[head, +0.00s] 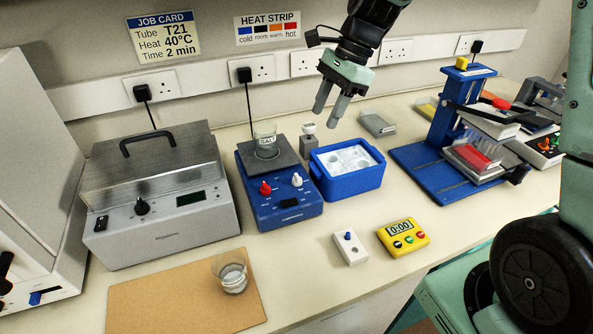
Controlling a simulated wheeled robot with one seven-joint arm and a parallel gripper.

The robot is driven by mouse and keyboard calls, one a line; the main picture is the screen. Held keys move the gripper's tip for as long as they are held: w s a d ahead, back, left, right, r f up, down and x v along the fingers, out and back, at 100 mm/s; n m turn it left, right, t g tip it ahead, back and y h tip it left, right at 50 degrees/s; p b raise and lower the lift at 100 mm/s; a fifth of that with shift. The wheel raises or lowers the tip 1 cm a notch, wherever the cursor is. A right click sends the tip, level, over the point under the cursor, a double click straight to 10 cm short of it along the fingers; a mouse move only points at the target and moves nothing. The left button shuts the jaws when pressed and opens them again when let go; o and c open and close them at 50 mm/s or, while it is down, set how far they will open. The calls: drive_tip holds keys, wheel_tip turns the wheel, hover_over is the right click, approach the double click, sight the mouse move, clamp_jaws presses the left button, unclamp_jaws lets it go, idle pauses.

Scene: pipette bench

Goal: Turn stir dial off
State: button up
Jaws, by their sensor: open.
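The blue hotplate stirrer (250,215) stands on the bench at the centre left, with a grey top plate. Its front panel carries a red dial (265,187) on the left and a white dial (297,180) on the right. The labels beside them are too small to read, so I cannot tell from them which is the stir dial. A glass beaker (265,140) with a label stands on the plate. My gripper (327,117) hangs above and to the right of the stirrer, pointing down. It is open, empty and apart from both dials.
A blue ice tray (345,184) stands just right of the stirrer, with a small grey-capped object (308,140) behind it. A grey lidded bath (163,229) is at left. A white switch box (350,248) and yellow timer (403,237) lie in front. A beaker (231,274) stands on a brown board.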

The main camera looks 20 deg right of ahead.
drive_tip(key=p, duration=0.3)
approach(297, 179)
drive_tip(key=shift+m, duration=0.4)
drive_tip(key=x, duration=0.5)
drive_tip(key=w+x, duration=0.1)
drive_tip(key=x, duration=0.2)
drive_tip(key=shift+d+f, duration=0.2)
drive_tip(key=shift+f, duration=0.1)
drive_tip(key=shift+c, duration=0.2)
clamp_jaws()
